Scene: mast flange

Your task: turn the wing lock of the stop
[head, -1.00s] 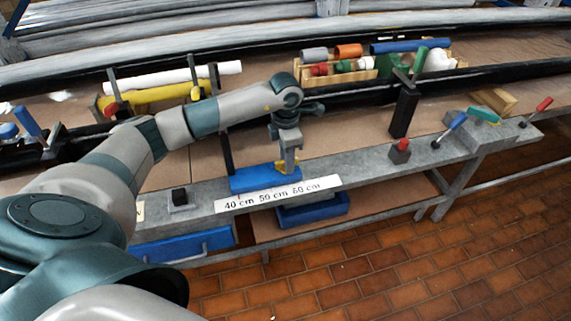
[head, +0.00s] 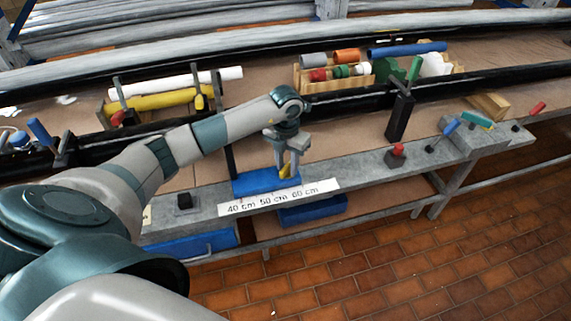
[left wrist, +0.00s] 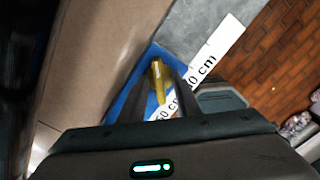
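The stop is a blue block (head: 255,183) on the grey rail, above the printed scale. Its yellow wing lock (head: 285,172) stands on top, its wing now seen nearly end-on. In the left wrist view the wing lock (left wrist: 157,82) lies between the two dark fingers, over the blue stop (left wrist: 133,104). My left gripper (head: 289,170) points down over the stop, its fingers apart on either side of the wing lock. Whether a finger touches it I cannot tell for sure. My right gripper is in no view.
The white scale strip (head: 279,198) reads 40, 50 and 60 cm. A black post with a green handle (head: 400,115) and a red-topped block (head: 395,156) stand to the right.

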